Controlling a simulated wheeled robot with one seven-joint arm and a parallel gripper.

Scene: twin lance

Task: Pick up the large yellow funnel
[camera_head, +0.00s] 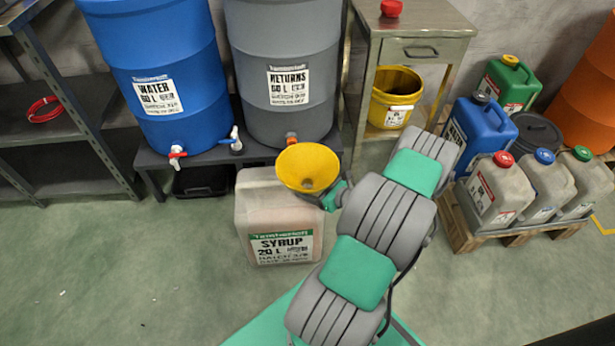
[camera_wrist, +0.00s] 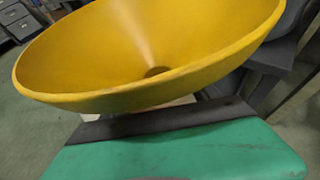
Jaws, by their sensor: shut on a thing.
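The large yellow funnel (camera_head: 309,167) is above the top of the syrup jerrycan (camera_head: 277,218) in the head view, its wide mouth facing up. Whether its spout sits in the jerrycan's neck or hangs clear of it is hidden. My gripper (camera_head: 325,195) is at the funnel's lower right side and is shut on it. In the wrist view the funnel (camera_wrist: 150,50) fills the upper part, with its bowl and outlet hole showing. The fingertips are hidden behind the funnel there.
A blue water drum (camera_head: 160,60) and a grey returns drum (camera_head: 285,70) stand on a low dark bench (camera_head: 190,160) behind. Several jerrycans sit on a wooden pallet (camera_head: 480,235) at right. A steel table (camera_head: 425,25) holds a yellow bucket (camera_head: 395,97) below. Floor at left is clear.

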